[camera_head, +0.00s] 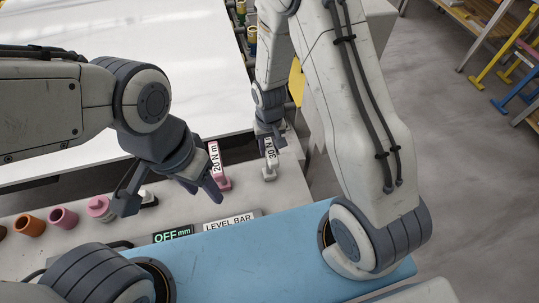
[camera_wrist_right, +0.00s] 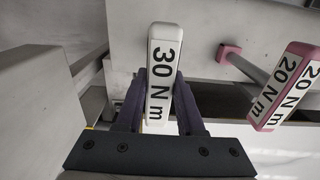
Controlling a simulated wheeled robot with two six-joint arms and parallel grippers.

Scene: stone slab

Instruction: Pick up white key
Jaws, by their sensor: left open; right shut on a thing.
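The white key (camera_head: 270,158), marked 30 N m, stands at the far right part of the stone slab. My right gripper (camera_head: 268,132) is shut on it from above. In the right wrist view the white key (camera_wrist_right: 163,60) lies between the two dark fingers of my right gripper (camera_wrist_right: 161,95), one finger on each side. My left gripper (camera_head: 170,196) is open and empty over the slab, to the left of the keys.
A pink key (camera_head: 216,163), marked 20 N m, stands just left of the white one. Orange and pink cylinders (camera_head: 63,217), a LEVEL BAR (camera_head: 232,221) and an OFF mm display (camera_head: 173,234) are on the slab (camera_head: 190,208). A blue surface (camera_head: 240,265) lies in front.

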